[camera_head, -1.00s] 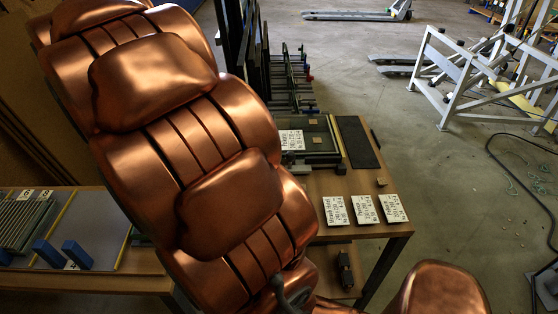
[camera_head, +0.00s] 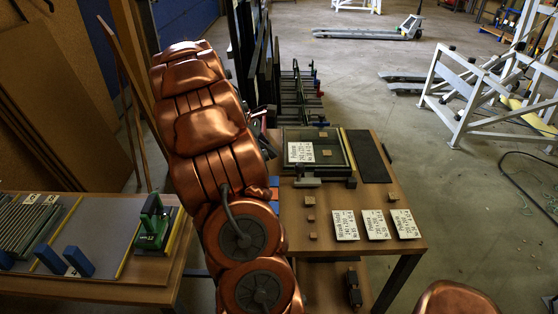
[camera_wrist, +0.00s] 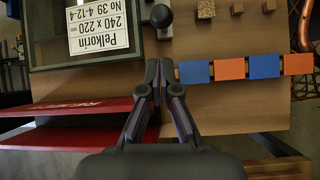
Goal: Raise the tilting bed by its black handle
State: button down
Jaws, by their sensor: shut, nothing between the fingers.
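The tilting bed is a dark glass-topped frame (camera_head: 337,142) on the wooden table, apparently lying flat, with a white label on it. The bed's edge and label also show at the upper left of the wrist view (camera_wrist: 48,50). Its black handle (camera_head: 308,181) is at the bed's near edge in the head view. In the wrist view the handle's round black knob (camera_wrist: 161,16) is at the top. My gripper (camera_wrist: 160,72) is shut and empty, below the knob and apart from it in that picture. My arm hides the gripper in the head view.
Blue (camera_wrist: 194,72) and orange (camera_wrist: 229,68) blocks line the table edge right of my gripper in the wrist view. Small wooden cubes (camera_head: 312,236) and white cards (camera_head: 376,224) lie on the table. A red panel (camera_wrist: 80,108) is at lower left in the wrist view.

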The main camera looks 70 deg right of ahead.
jog(key=p+x, duration=0.1)
jog(key=x, duration=0.8)
jog(key=shift+s, duration=0.1)
jog(key=shift+r+p, duration=0.1)
jog(key=shift+p, duration=0.25)
